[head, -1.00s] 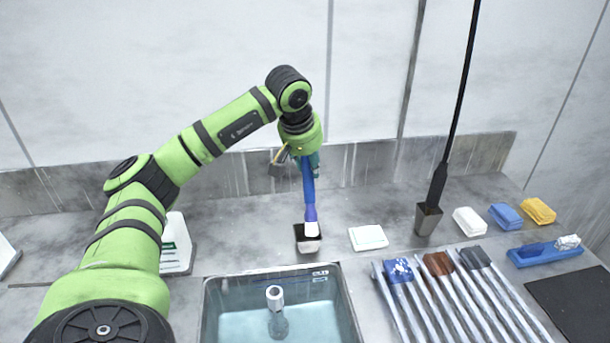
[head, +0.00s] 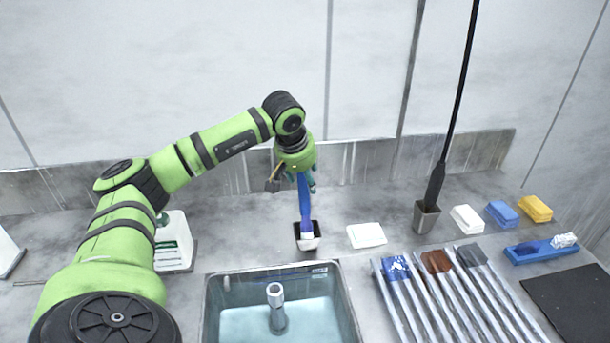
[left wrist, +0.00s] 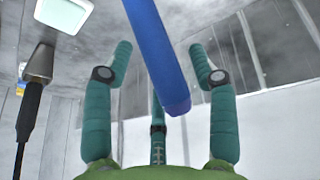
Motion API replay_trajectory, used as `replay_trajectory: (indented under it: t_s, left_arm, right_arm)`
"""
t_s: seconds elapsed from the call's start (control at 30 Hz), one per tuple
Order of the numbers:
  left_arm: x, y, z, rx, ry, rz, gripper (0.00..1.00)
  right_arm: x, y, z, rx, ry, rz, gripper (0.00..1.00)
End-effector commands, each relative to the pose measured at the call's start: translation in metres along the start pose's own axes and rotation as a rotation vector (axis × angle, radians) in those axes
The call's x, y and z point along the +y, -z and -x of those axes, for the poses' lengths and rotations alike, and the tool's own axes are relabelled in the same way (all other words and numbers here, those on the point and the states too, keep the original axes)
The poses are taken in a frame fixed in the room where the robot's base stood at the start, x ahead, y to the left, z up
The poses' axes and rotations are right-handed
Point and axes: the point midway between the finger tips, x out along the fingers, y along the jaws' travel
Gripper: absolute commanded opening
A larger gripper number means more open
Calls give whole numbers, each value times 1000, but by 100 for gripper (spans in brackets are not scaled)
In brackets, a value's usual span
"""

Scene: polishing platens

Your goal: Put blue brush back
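The blue brush (head: 306,205) stands nearly upright, with its lower end in the opening of a small black holder (head: 297,230) on the counter behind the sink. Most of its bristles are hidden there. My left gripper (head: 306,183) is above the holder at the brush's upper end. In the left wrist view, the blue handle (left wrist: 157,50) runs between the spread teal fingers of my left gripper (left wrist: 160,62), with visible gaps on both sides. The fingers are open and not closed on it. My right gripper is not in view.
A water-filled sink (head: 345,300) with an upright grey fitting (head: 276,305) lies in front. A white pad (head: 366,235) and a grey cup with a black rod (head: 427,216) are to the right.

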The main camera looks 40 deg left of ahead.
Motion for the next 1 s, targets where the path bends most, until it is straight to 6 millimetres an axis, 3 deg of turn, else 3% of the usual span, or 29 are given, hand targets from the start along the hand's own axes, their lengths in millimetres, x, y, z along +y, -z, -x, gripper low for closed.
replay_trajectory:
  t_s: [0.17,0.6,1.0]
  left_arm:
    - [0,-3,-6,-1,-1,-1,58]
    - [0,-3,61,2,-4,0,58]
    - [-1,-3,68,-1,-1,0,58]
  right_arm:
    - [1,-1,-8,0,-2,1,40]
    - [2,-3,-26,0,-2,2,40]
    - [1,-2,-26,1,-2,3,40]
